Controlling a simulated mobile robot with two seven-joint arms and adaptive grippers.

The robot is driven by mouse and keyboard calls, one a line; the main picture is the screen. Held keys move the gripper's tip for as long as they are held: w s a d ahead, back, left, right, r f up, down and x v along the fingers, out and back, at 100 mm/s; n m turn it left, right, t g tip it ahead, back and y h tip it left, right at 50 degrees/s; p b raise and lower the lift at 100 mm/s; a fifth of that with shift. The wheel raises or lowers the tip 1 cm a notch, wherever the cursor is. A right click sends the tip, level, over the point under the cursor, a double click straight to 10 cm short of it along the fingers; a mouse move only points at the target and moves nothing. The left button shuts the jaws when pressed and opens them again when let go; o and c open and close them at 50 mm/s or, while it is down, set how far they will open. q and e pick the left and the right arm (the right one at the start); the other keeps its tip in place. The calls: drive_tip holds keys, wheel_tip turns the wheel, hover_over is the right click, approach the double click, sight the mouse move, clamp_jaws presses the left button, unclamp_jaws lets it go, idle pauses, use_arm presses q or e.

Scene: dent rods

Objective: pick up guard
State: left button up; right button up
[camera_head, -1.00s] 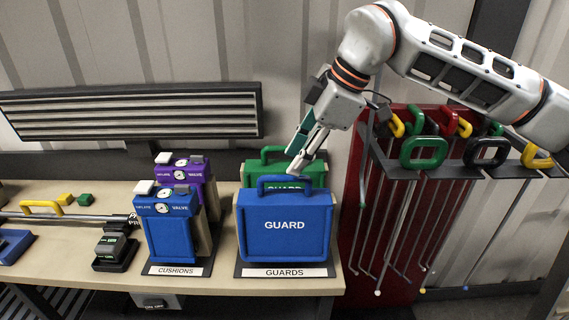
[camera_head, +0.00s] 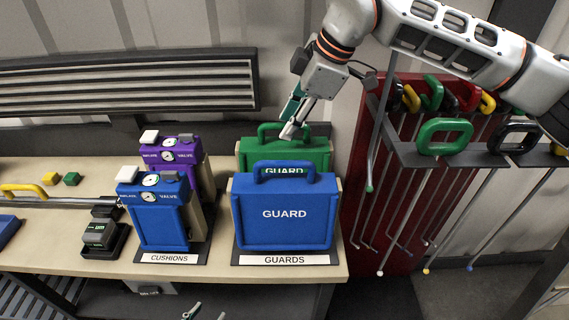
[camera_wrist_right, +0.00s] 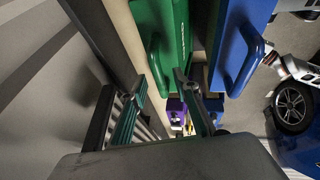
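A blue guard (camera_head: 284,228) stands upright at the front of the guards stand, with a loop handle on top. A green guard (camera_head: 313,157) stands right behind it, partly hidden by it. In the right wrist view the green guard (camera_wrist_right: 172,25) is ahead and the blue guard (camera_wrist_right: 236,40) is to its right. My right gripper (camera_head: 291,128) is at the green guard's handle. In the right wrist view its fingers (camera_wrist_right: 160,82) are apart, with the green handle just beyond the tips. Contact cannot be told. My left gripper (camera_head: 206,312) shows only two separated tips at the bottom edge.
Blue and purple cushions (camera_head: 160,215) stand left of the guards. A red rack (camera_head: 360,225) with hanging, coloured-handled rods is close on the right. A grey slatted panel (camera_head: 130,85) is on the wall behind. The bench's front edge is just before the guards.

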drive_tip(key=x, duration=0.2)
drive_tip(key=shift+w+a+f, duration=0.1)
drive_tip(key=shift+a+f, duration=0.15)
clamp_jaws()
use_arm(q)
drive_tip(key=shift+w+r, duration=0.3)
drive_tip(key=shift+r, duration=0.1)
drive_tip(key=shift+f, duration=0.1)
use_arm(e)
drive_tip(key=shift+r, duration=0.15)
use_arm(q)
drive_tip(key=shift+s+f+b, duration=0.1)
drive_tip(key=shift+f+b, duration=0.35)
use_arm(e)
wheel_tip(320, 180, up, 10)
drive_tip(key=shift+f, duration=0.1)
drive_tip(key=c, duration=0.8)
unclamp_jaws()
use_arm(q)
drive_tip(key=shift+c, duration=0.5)
use_arm(e)
clamp_jaws()
use_arm(q)
drive_tip(key=shift+c, duration=1.3)
drive_tip(key=shift+a, duration=0.1)
